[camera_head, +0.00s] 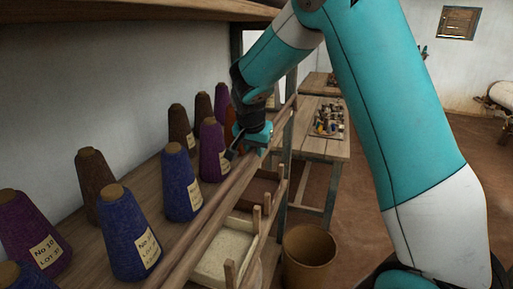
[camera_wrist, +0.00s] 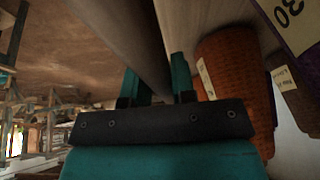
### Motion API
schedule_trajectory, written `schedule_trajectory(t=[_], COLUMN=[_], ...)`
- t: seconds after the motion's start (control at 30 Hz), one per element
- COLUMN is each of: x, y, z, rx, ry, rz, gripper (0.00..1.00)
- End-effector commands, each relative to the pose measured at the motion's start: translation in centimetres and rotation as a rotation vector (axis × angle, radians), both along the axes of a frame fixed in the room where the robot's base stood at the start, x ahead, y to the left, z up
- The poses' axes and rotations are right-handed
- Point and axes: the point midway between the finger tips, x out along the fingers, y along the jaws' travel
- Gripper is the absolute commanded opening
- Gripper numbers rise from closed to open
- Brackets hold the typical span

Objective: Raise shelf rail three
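A long wooden shelf rail (camera_head: 208,210) runs along the front edge of a shelf of yarn cones. I cannot read a number on it. My gripper (camera_head: 242,152) is at the rail's far part in the head view, reaching down from above. In the wrist view the rail (camera_wrist: 140,45) passes between the two teal fingers of my gripper (camera_wrist: 158,82). The fingers lie close against both sides of the rail, with no clear gap. The rail's height relative to the shelf board is hard to judge.
Purple, blue and brown yarn cones (camera_head: 181,183) stand just behind the rail; an orange-brown cone (camera_wrist: 232,75) is close beside my gripper. Below are a pale tray (camera_head: 222,255) and upright pegs (camera_head: 257,218). A bin (camera_head: 308,258) and a table (camera_head: 318,147) stand to the right.

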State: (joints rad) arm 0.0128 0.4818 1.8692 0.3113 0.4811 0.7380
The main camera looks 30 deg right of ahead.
Motion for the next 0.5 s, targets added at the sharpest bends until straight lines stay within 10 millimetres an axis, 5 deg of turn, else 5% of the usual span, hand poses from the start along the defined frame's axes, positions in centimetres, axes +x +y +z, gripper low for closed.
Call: schedule_trajectory(t=[0.03,0.1,0.5], x=[0.15,0.14,-0.14], y=[0.00,0.01,0.25], z=[0.01,0.02,0.91], rx=[-0.001,0.000,0.001], ry=[-0.006,-0.005,-0.008], rz=[-0.001,0.000,0.001], gripper=[0.33,0.49,0.49])
